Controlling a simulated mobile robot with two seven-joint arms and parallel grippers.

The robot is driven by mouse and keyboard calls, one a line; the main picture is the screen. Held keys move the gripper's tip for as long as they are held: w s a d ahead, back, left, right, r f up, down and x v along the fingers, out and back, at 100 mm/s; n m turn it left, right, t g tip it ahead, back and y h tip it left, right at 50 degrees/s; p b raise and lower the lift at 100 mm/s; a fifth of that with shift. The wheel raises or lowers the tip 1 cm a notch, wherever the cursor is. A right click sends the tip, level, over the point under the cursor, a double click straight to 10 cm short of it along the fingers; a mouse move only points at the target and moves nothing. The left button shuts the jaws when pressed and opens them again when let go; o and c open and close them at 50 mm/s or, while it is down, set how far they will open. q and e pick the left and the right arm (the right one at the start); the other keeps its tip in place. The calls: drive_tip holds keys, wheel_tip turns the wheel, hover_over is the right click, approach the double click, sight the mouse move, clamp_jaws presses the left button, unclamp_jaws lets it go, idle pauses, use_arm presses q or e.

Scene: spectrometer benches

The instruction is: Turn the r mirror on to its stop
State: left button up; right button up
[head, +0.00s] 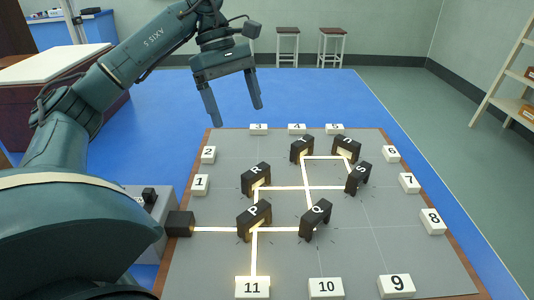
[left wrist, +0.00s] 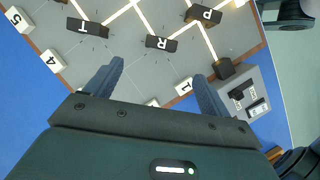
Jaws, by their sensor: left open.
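The R mirror (head: 256,181), a black block with a white letter R, stands on the grey board (head: 215,262), left of its middle. Bright beam lines meet at its foot. It also shows in the left wrist view (left wrist: 162,43), beyond the fingertips and between their lines. My left gripper (head: 235,114) is open and empty, raised over the board's far left corner, apart from the R mirror. Its two spread fingers also show in the left wrist view (left wrist: 157,80). My right gripper is not in view.
Other black mirrors stand close by: P (head: 254,219), Q (head: 316,219), S (head: 358,178) and T (head: 302,149), among others. Numbered white blocks line the board's edges; block 11 (head: 252,288) glows. A black box (head: 180,223) emits the beam at left.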

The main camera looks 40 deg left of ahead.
sight(256, 170)
use_arm(q)
drive_tip(key=b+x, duration=0.2)
drive_tip(key=x, duration=1)
drive_tip(key=shift+s+d+f, duration=0.15)
drive_tip(key=shift+s+f, duration=0.05)
drive_tip(key=shift+f, duration=0.1)
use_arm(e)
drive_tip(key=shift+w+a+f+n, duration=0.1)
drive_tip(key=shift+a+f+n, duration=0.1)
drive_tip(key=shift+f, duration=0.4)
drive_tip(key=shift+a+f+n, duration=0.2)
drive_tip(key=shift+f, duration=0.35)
use_arm(q)
drive_tip(key=c, duration=1)
